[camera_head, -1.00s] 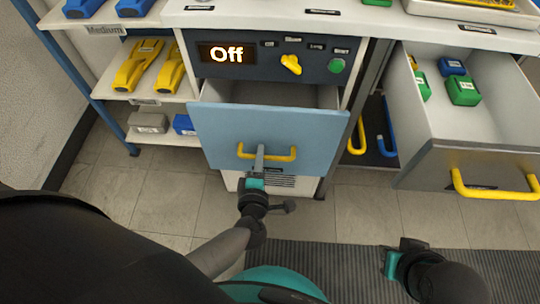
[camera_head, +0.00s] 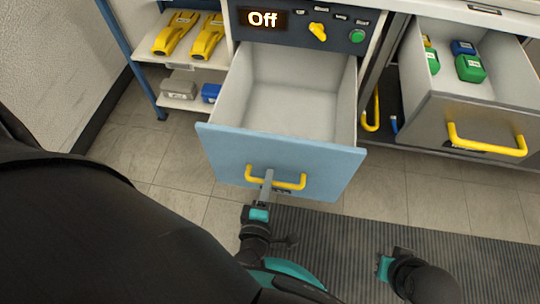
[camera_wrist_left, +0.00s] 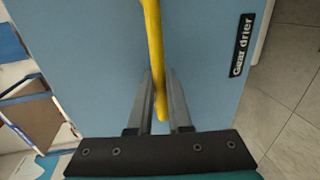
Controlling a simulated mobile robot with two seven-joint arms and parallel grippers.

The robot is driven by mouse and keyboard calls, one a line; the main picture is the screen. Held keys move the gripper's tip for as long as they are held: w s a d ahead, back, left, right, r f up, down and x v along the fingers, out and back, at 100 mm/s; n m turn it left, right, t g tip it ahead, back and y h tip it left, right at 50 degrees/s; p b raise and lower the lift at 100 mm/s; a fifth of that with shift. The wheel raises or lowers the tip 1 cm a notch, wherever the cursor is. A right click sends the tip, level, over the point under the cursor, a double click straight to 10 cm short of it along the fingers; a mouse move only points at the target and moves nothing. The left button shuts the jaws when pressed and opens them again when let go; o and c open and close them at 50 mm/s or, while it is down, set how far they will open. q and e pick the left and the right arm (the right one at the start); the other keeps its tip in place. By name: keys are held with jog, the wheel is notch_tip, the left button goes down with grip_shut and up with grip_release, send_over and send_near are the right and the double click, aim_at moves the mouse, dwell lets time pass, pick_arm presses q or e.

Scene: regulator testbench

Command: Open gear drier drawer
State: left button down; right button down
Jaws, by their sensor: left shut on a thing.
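The gear drier drawer (camera_head: 225,145) has a light blue front and stands pulled well out, with an empty grey-white inside. Its yellow handle (camera_head: 291,184) is on the front. My left gripper (camera_head: 266,186) is shut on this handle near its middle. In the left wrist view, the handle (camera_wrist_left: 153,60) runs between the two fingers of the left gripper (camera_wrist_left: 160,105), and the "Gear drier" label (camera_wrist_left: 242,45) shows at the right. My right gripper (camera_head: 388,262) is low at the right, over the mat, away from the drawer; its fingers cannot be made out.
The panel above the drawer reads "Off" (camera_head: 262,18) and has a yellow knob (camera_head: 318,31) and a green button (camera_head: 357,36). Another open drawer (camera_head: 430,115) at the right holds green and blue blocks. Shelves (camera_head: 150,65) with yellow parts stand at the left. A ribbed mat (camera_head: 340,235) covers the floor.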

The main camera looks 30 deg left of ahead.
pick_arm(q)
jog(key=shift+s+d, duration=0.15)
jog(key=shift+s, duration=0.3)
pick_arm(e)
jog(key=shift+s+f, duration=0.1)
jog(key=shift+s, duration=0.1)
pick_arm(q)
jog(key=c, duration=0.8)
grip_release()
jog(key=shift+c, duration=0.2)
jog(key=shift+s, duration=0.1)
